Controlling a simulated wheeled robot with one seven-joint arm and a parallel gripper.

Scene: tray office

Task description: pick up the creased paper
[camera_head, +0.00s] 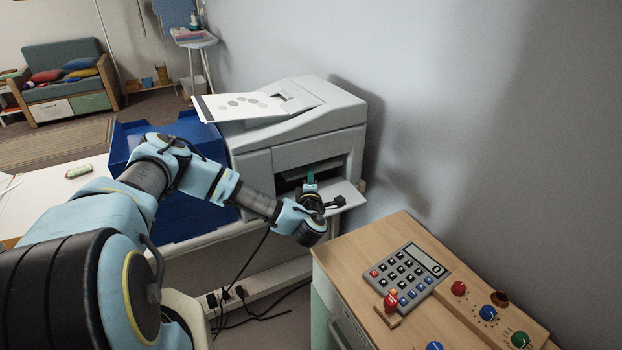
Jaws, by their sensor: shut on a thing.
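My gripper (310,184) is at the front opening of the grey-white printer (313,151), above its pulled-out front tray (350,194). A teal part shows at the gripper's tip, against the dark slot. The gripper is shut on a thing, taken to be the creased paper. That paper itself cannot be made out, as the hand and the dark opening hide it.
A flat sheet with grey dots lies on the printer top (242,106). Blue trays (190,125) stand left of the printer. A wooden-topped cabinet (345,253) at front right bears a calculator (409,275) and knobs. Cables hang below the printer. A wall is close at right.

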